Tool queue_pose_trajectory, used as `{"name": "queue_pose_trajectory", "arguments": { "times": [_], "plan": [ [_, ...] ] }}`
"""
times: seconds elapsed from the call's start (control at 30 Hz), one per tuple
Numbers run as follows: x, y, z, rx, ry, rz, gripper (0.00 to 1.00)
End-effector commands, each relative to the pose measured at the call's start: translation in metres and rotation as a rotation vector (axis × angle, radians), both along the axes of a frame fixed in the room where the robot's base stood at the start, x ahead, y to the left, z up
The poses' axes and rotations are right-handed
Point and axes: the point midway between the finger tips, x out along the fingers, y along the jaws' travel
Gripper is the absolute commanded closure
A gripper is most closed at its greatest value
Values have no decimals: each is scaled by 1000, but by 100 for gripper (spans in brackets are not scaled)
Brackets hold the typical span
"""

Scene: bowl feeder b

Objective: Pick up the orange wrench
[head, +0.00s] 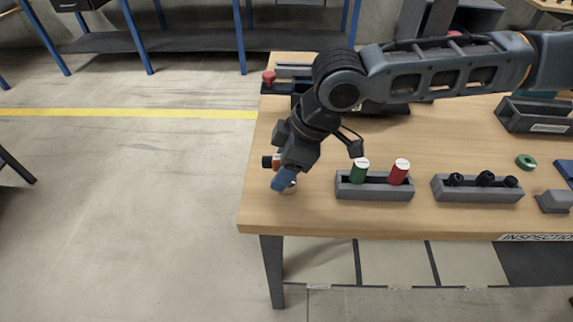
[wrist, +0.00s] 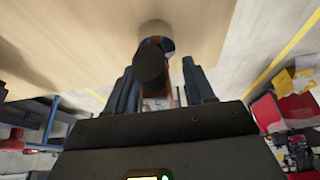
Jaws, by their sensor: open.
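The orange wrench shows only in part in the head view, as a black rounded end and a small orange patch (head: 276,162) beside my gripper, near the table's left front corner. My gripper (head: 284,182) points down there with its blue fingers low over the wood. In the wrist view, a dark rounded end (wrist: 151,66), likely the wrench's, stands between the two spread fingers of my gripper (wrist: 158,68), with a little orange-brown behind it. My gripper is open; contact cannot be told. The rest of the wrench is hidden.
Right of my gripper, a grey holder (head: 375,191) carries a green (head: 359,172) and a red cylinder (head: 398,173). Another grey holder (head: 477,195) has black knobs. A green ring (head: 525,161) lies farther right. The table's (head: 300,220) left and front edges are close.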

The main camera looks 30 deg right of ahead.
Motion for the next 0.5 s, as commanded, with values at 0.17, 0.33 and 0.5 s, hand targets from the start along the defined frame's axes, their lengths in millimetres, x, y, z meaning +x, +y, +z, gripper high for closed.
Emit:
{"name": "queue_pose_trajectory", "arguments": {
  "times": [0.17, 0.33, 0.5],
  "plan": [
    [0, 0, 0, 0, 0, 0, 53],
    [0, 0, 1, 0, 0, 0, 70],
    [0, 0, 1, 0, 0, 0, 86]
  ]
}}
